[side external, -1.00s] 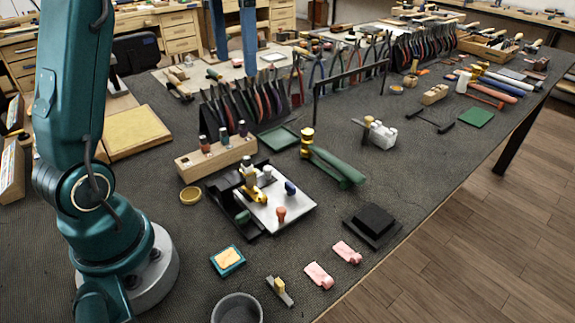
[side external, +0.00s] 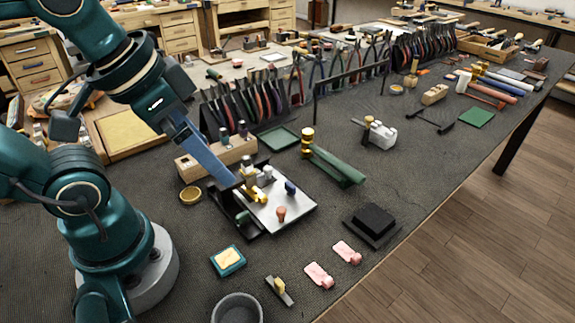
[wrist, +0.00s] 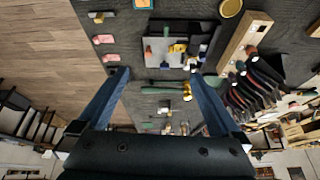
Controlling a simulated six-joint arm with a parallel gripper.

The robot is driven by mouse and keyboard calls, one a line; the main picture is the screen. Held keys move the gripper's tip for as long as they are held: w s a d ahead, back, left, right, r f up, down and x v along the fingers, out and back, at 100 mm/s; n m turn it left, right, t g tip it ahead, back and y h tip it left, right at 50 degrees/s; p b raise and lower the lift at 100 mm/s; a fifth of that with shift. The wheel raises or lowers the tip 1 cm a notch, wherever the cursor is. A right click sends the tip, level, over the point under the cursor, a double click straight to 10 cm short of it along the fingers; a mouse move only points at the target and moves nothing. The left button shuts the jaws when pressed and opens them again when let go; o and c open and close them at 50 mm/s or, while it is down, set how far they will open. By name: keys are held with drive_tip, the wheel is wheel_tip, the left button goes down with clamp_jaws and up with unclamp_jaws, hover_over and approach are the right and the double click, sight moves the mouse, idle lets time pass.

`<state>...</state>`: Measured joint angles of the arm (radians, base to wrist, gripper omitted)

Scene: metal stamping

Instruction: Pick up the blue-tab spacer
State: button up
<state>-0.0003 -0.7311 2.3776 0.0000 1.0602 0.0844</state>
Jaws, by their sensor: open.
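A small blue-topped piece (side external: 291,187), which looks like the blue-tab spacer, stands on the light metal plate (side external: 298,208). In the wrist view it is a small blue spot (wrist: 166,31) above the centre. An orange-red knob (side external: 281,213) stands near it, and yellow and white parts (side external: 264,175) stand at the plate's far left. My gripper (side external: 229,181) shows its fingers slanting down toward the plate's left side, apart from the blue piece in the picture. In the wrist view my gripper (wrist: 158,78) is open with nothing between its fingers.
A wooden block with pegs (side external: 205,158) and a rack of pliers (side external: 250,118) stand behind the plate. A green-handled tool (side external: 335,165) lies to its right. A black block (side external: 373,220), pink pieces (side external: 318,274) and a grey cup (side external: 237,308) are in front.

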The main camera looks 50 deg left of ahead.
drive_tip(key=shift+s+f, duration=0.1)
drive_tip(key=shift+f, duration=0.7)
drive_tip(key=shift+f+n, duration=0.25)
drive_tip(key=shift+n, duration=0.15)
drive_tip(key=shift+c, duration=1)
drive_tip(key=shift+w+r+t, duration=0.2)
drive_tip(key=shift+w+t, duration=0.1)
drive_tip(key=shift+w, duration=0.15)
